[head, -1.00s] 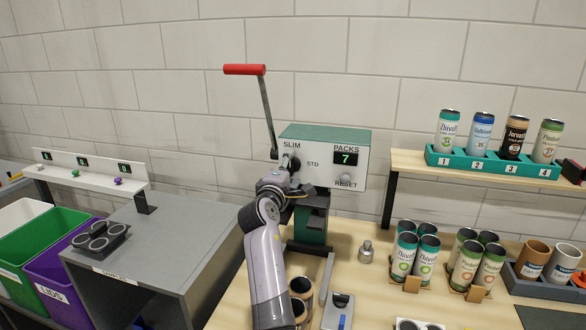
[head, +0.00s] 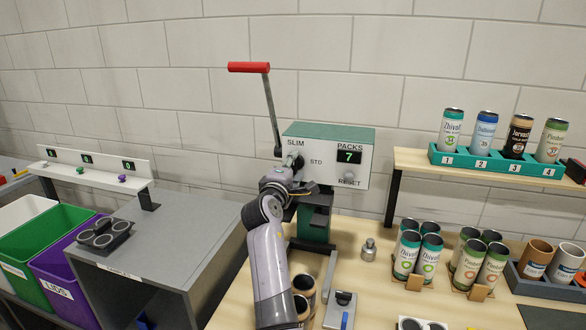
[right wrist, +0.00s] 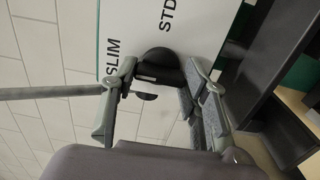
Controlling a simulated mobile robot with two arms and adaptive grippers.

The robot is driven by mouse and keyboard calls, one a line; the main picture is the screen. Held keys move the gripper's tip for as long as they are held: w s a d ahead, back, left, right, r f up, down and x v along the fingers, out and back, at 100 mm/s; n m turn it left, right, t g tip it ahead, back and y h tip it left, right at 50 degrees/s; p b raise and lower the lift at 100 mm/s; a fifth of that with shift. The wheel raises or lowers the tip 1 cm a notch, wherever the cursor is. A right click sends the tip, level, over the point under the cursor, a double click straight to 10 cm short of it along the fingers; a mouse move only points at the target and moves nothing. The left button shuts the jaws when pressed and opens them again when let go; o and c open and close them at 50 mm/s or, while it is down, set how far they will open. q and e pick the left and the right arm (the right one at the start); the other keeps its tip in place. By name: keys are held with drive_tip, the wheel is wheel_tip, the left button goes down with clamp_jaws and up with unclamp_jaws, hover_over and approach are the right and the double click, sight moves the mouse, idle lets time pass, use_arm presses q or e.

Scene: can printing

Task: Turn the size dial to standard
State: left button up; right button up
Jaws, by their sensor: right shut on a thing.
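The machine (head: 332,134) has a white front panel with SLIM and STD marked around the black size dial (right wrist: 160,63). In the head view the dial is mostly hidden behind my right gripper (head: 296,168). In the right wrist view my right gripper (right wrist: 160,85) is shut on the dial, one finger on each side. The dial sits near the SLIM and STD labels; I cannot tell for sure which one it points to. My left gripper is not in view.
A lever with a red handle (head: 249,67) rises left of the panel. The PACKS display (head: 349,157) reads 7, above a RESET knob (head: 348,177). Cans stand on the table at right and on a shelf (head: 410,160). A grey cabinet (head: 165,235) stands at left.

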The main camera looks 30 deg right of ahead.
drive_tip(key=shift+f, duration=0.1)
drive_tip(key=shift+f+m+b, duration=0.1)
drive_tip(key=shift+m+b, duration=7.65)
drive_tip(key=shift+m, duration=1.05)
drive_tip(key=o, duration=1.1)
drive_tip(key=shift+o, duration=0.2)
drive_tip(key=shift+r, duration=0.2)
